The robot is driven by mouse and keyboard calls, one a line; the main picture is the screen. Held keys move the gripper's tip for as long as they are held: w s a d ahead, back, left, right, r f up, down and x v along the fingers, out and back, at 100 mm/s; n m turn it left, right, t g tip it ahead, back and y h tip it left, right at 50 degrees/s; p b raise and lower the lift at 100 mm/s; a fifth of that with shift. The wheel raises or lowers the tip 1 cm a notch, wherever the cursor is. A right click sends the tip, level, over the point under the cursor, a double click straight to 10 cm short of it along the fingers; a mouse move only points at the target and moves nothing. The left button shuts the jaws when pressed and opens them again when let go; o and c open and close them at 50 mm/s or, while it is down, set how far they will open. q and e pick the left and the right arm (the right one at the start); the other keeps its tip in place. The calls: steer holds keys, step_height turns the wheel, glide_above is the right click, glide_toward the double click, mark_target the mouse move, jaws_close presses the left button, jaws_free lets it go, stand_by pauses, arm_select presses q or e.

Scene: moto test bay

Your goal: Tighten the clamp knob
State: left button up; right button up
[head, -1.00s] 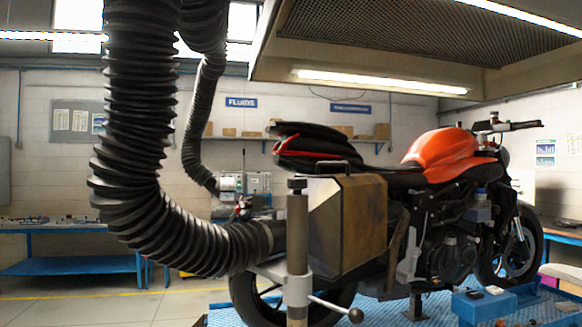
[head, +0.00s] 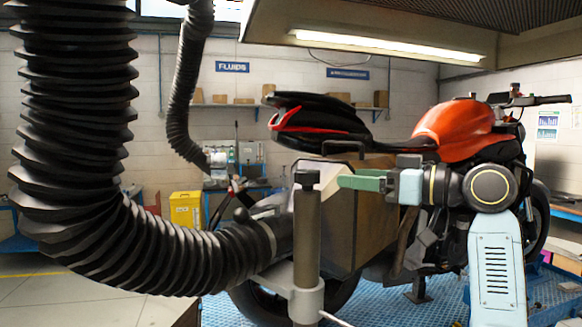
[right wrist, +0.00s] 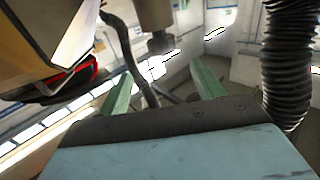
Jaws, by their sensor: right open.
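The black clamp knob (head: 307,178) sits on top of an upright grey-brown post (head: 306,235) beside the motorcycle's rear. My right gripper (head: 343,181) comes in from the right at about the knob's height, its green fingers pointing at it. In the right wrist view, the open fingers (right wrist: 163,68) are empty, and the knob (right wrist: 161,44) appears upside down beyond the tips, roughly between them. The gripper looks apart from the knob. My left gripper is not in view.
A thick black ribbed hose (head: 150,245) curves in from the left and ends close behind the post. The brown box (head: 365,225) and orange motorcycle (head: 455,130) stand behind my right gripper. A yellow bin (head: 186,209) is farther back.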

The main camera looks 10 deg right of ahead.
mark_target(315, 171)
steer(key=p+x, duration=0.1)
steer(key=x, duration=0.2)
steer(key=p+x, duration=0.1)
steer(key=x, duration=0.2)
steer(key=p+x, duration=0.1)
steer(key=x, duration=0.2)
steer(key=shift+a+r+p, duration=0.35)
steer(key=p+x, duration=0.1)
steer(key=x, duration=0.1)
steer(key=shift+w+a, duration=0.3)
steer(key=shift+w+a+f, duration=0.1)
steer(key=shift+w+a, duration=0.05)
steer(key=shift+w, duration=0.15)
steer(key=shift+c, duration=0.6)
steer(key=c, duration=0.9)
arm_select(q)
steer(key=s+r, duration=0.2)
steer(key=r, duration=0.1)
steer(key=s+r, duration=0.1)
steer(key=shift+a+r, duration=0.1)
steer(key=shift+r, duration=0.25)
arm_select(e)
steer(key=shift+f, duration=0.1)
